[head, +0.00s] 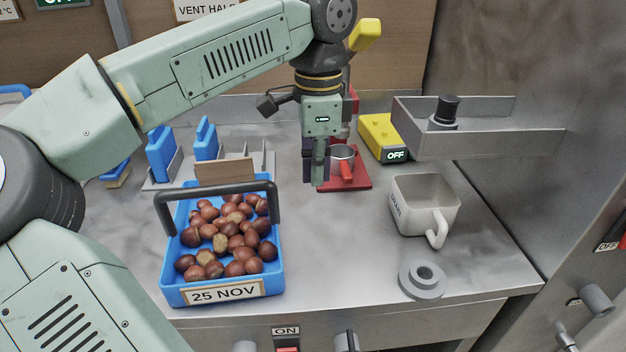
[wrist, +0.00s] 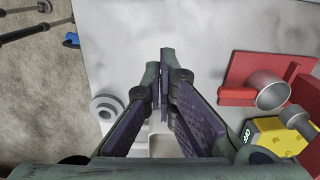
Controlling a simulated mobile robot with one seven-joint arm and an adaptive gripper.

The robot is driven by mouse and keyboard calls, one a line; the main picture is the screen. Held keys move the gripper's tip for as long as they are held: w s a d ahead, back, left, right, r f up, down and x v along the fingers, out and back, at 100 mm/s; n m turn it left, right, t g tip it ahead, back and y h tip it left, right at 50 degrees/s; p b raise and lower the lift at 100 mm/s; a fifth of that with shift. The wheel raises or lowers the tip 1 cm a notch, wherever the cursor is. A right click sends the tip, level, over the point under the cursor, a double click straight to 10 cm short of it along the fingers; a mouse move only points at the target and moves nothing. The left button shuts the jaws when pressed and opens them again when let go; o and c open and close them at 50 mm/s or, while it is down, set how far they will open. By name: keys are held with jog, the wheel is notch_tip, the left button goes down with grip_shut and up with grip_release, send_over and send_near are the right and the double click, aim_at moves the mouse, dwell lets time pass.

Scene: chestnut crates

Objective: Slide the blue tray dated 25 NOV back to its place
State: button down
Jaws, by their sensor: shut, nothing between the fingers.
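The blue tray (head: 170,262) labelled 25 NOV stands near the front edge of the counter in the head view. It is full of brown chestnuts (head: 232,235), and a dark grey handle (head: 215,188) arches over its back half. My gripper (head: 316,182) points down to the right of the tray and behind it, apart from it. Its fingers are shut and empty. In the wrist view, the fingers (wrist: 163,75) are together over bare counter, and I cannot make out the tray there.
Behind the tray are a brown board (head: 225,170) and a grey rack with blue upright pieces (head: 161,152). A red stand with a metal cup (head: 344,175) is close to my gripper. A white mug (head: 422,205), grey ring (head: 422,279), yellow box (head: 380,138) and grey shelf (head: 490,145) are right.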

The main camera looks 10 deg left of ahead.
notch_tip(320, 180, down, 8)
jog(key=shift+s+d+f+p, duration=0.1)
jog(key=shift+f+p, duration=0.15)
jog(key=shift+p, duration=0.8)
jog(key=a+p, duration=0.1)
jog(key=s+a, duration=0.1)
jog(key=a, duration=0.1)
jog(key=shift+a+p, duration=0.1)
jog(key=shift+p, duration=0.25)
jog(key=shift+a+f, duration=0.15)
jog(key=shift+a, duration=0.15)
jog(key=b, duration=0.5)
send_over(239, 242)
jog(key=shift+f, duration=0.3)
jog(key=s+a, duration=0.2)
jog(key=a, duration=0.3)
jog(key=s+a+b, duration=0.1)
jog(key=s+a, duration=0.1)
jog(key=a, duration=0.3)
jog(key=s+a, duration=0.1)
jog(key=a, duration=0.5)
jog(key=shift+s+r, duration=0.35)
jog(key=shift+s, duration=0.05)
